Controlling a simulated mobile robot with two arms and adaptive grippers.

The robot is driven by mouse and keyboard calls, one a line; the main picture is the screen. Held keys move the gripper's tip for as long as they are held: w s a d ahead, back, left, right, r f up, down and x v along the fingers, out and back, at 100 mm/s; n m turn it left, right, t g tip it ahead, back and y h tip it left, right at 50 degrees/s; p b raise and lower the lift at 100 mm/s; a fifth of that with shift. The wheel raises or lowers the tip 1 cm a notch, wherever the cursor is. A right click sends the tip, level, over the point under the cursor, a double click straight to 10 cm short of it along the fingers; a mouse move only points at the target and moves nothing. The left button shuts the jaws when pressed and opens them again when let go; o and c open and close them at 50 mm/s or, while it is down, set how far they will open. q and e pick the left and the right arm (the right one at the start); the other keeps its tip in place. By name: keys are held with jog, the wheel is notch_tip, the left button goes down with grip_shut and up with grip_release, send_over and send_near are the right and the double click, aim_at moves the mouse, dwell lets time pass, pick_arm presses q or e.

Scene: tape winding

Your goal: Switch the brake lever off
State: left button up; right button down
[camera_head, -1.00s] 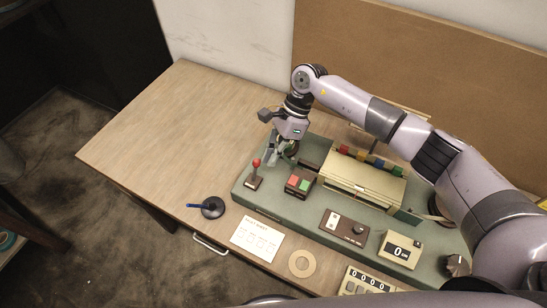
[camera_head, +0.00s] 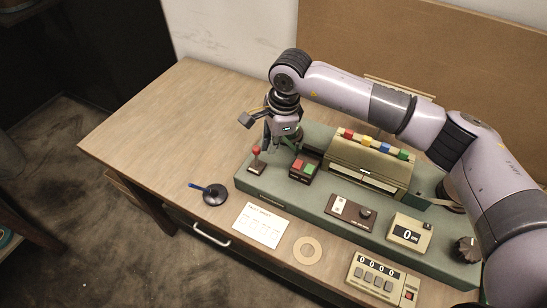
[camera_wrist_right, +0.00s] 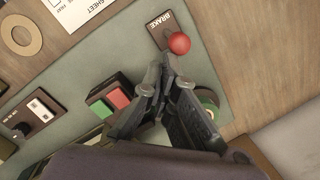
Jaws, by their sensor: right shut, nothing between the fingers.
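The brake lever (camera_head: 256,153) has a red ball knob on a brown base plate at the left end of the green machine (camera_head: 310,202). In the right wrist view the red knob (camera_wrist_right: 179,43) stands beside the word BRAKE. My right gripper (camera_head: 270,149) is just right of and behind the lever in the head view. In the wrist view its fingers (camera_wrist_right: 160,72) are shut and empty, close to the knob, with a small gap visible between them and it. My left gripper is not in view.
A red and green button box (camera_head: 304,168) stands right of the lever, close to my right gripper. The table's left part is clear.

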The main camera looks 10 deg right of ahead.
jog(key=shift+s+a+f+t+h+b, duration=0.15)
jog(key=shift+s+a+t+h+b, duration=0.35)
jog(key=shift+s+t+b, duration=0.45)
jog(key=shift+a+f+b, duration=0.1)
jog(key=shift+a+b, duration=0.05)
jog(key=shift+b, duration=0.95)
jog(key=shift+s+a+b, duration=0.15)
jog(key=shift+s+b, duration=0.1)
jog(key=shift+b, duration=0.25)
jog(key=shift+s+a+b, duration=0.2)
jog(key=shift+s+b, duration=0.05)
jog(key=shift+b, duration=0.2)
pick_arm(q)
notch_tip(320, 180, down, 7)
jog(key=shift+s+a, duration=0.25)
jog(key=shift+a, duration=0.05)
pick_arm(e)
jog(key=shift+r, duration=0.25)
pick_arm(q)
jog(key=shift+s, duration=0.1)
pick_arm(e)
jog(key=shift+r, duration=0.8)
